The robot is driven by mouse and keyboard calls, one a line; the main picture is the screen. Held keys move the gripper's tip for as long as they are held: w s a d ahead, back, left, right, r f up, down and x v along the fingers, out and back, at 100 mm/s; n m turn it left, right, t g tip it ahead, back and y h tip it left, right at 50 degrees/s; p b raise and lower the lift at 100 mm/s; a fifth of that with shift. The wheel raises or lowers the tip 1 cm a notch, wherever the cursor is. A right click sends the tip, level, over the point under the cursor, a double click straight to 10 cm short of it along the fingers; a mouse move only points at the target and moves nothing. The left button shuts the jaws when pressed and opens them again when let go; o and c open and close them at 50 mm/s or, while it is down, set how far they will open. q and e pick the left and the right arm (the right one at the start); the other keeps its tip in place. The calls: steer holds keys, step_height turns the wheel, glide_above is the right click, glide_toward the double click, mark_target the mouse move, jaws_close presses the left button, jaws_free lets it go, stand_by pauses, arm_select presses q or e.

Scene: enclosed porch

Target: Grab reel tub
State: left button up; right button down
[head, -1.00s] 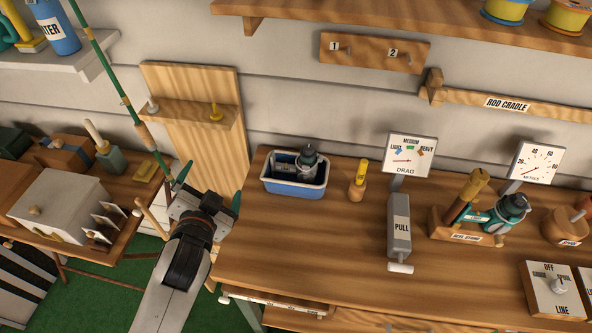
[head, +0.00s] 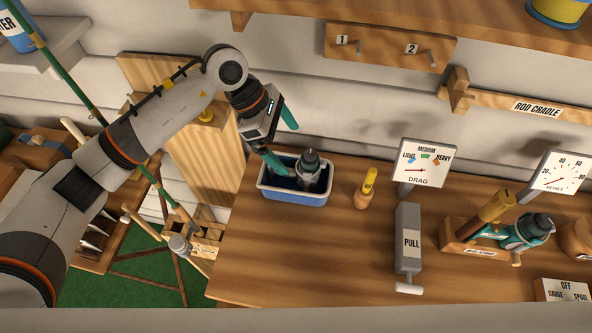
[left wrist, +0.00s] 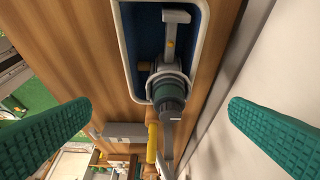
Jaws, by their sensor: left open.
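The reel tub (head: 296,197) is a small blue tub with a white rim at the left back of the wooden bench. A grey and dark green reel (head: 308,167) sits inside it and rises above the rim. My left gripper (head: 281,138) is open and empty, with green fingers, just behind and above the tub's left part. In the left wrist view the tub (left wrist: 125,50) is at the top, with the reel (left wrist: 170,88) between the two spread fingers (left wrist: 160,106). I cannot tell whether a finger touches the tub. My right gripper is out of view.
A yellow-topped wooden bottle (head: 366,188) stands just right of the tub. Farther right are a grey PULL block (head: 408,240), the DRAG dial (head: 421,165) and a wooden stand with another reel (head: 524,231). The bench front near the tub is clear.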

arm_select(q)
steer(key=a+f+y, duration=0.1)
steer(key=a, duration=0.1)
steer(key=b, duration=0.3)
glide_above(294, 185)
step_height(294, 185, down, 10)
steer(key=shift+f, duration=0.25)
